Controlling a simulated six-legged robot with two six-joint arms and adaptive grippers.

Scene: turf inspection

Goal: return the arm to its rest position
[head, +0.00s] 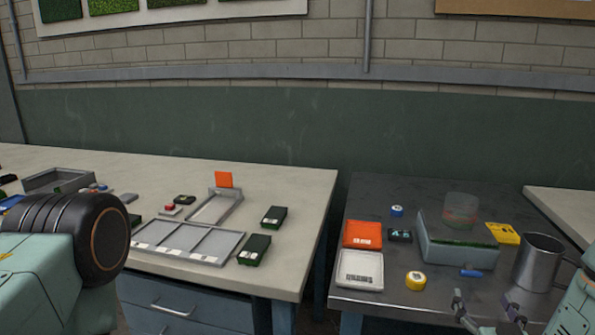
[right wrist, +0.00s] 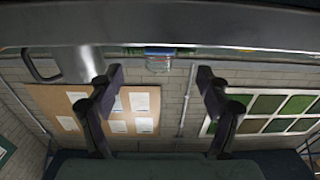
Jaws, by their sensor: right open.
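My right gripper (head: 487,312) is at the bottom right of the head view, in front of the dark metal table. Its two fingers stand apart with nothing between them. The right wrist view also shows it (right wrist: 160,77), open and empty, with the wall behind. My right arm (head: 577,305) shows only in part at the lower right edge. My left arm (head: 62,260) comes in from the left with a big dark joint; its gripper is out of view.
Near my right gripper stand a metal mug (head: 538,262), a blue-grey tray (head: 457,254) with a clear jar (head: 460,210), a yellow roll (head: 415,281) and a white tray (head: 360,284). A pale table (head: 290,185) with a sectioned tray (head: 238,248) stands left, across a gap.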

